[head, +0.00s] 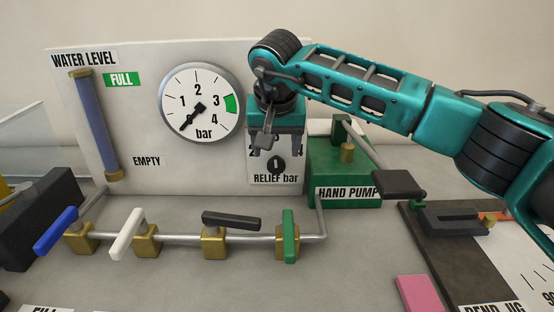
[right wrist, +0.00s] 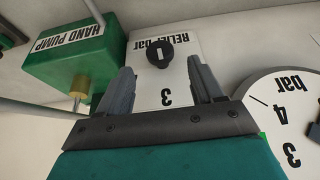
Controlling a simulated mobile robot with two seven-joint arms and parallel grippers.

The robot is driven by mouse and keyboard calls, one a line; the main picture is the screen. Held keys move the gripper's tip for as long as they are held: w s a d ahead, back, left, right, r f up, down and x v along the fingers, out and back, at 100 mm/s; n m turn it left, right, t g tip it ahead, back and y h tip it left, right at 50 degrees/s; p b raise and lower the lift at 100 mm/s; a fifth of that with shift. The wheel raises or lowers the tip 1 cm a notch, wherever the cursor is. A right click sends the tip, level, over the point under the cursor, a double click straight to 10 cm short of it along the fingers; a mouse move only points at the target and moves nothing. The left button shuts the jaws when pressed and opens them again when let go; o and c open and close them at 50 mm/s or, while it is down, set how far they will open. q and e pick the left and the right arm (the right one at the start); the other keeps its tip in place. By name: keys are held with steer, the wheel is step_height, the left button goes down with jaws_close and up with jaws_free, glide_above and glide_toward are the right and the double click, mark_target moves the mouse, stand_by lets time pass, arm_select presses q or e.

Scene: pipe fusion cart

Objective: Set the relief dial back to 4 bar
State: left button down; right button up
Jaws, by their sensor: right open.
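The relief dial (head: 276,165) is a small black knob with a white mark on the white RELIEF bar plate. The mark stands about upright. In the right wrist view the dial (right wrist: 159,50) shows upside down, its mark roughly in line with the printed 3. My right gripper (head: 275,148) is open just above and in front of the dial. In the right wrist view its fingers (right wrist: 162,72) stand on either side of the 3, with the dial just beyond their tips. I see no contact. My left gripper is not in view.
The pressure gauge (head: 201,103) is left of the dial, its needle pointing lower left. The green hand pump (head: 345,172) stands close on the right. A pipe with several valve handles, including a green one (head: 288,235), runs below. A pink block (head: 417,292) lies front right.

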mark_target(280, 160)
steer(key=x, duration=0.5)
steer(key=shift+f, duration=0.15)
steer(key=c, duration=1)
steer(key=shift+w+d+f+y+b, duration=0.1)
steer(key=shift+d+f+y+b, duration=0.2)
steer(key=shift+y+b, duration=0.7)
steer(key=shift+d+m+y+b, duration=0.1)
steer(key=shift+m+y+b, duration=0.2)
steer(key=shift+y+b, duration=0.4)
steer(key=shift+y, duration=0.1)
steer(key=shift+r, duration=0.2)
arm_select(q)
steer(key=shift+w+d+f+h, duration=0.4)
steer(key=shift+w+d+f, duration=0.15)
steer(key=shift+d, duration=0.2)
arm_select(e)
steer(key=shift+r, duration=0.1)
